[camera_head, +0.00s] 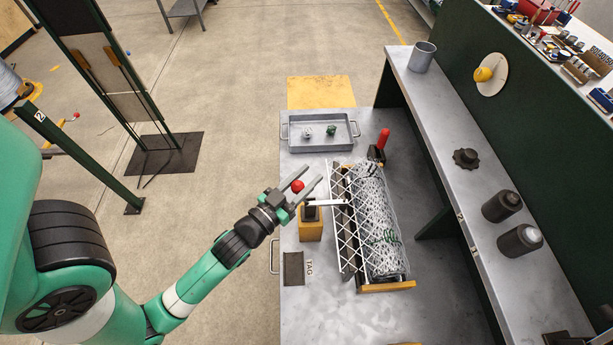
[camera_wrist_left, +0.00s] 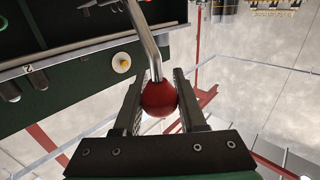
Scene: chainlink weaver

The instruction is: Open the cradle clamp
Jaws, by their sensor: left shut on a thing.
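My left gripper (camera_head: 309,178) is shut on a red ball knob (camera_head: 298,186), at the left side of the cradle. The left wrist view shows the knob (camera_wrist_left: 159,98) between both fingers, with a bent metal rod (camera_wrist_left: 146,40) running from it. Below the gripper in the head view, a yellow block (camera_head: 311,231) carries a dark mount and a pale flat bar reaching toward the mesh. The cradle holds a roll of chainlink mesh (camera_head: 377,215), with a white lattice panel (camera_head: 346,215) along its left side. My right gripper is not in view.
A grey tray (camera_head: 287,147) with two small pieces stands at the table's far end. A red-handled clamp (camera_head: 383,140) stands behind the roll. A dark pad (camera_head: 293,268) and a tag lie at the front left. A shelf (camera_head: 440,130) with dark cylinders borders the right.

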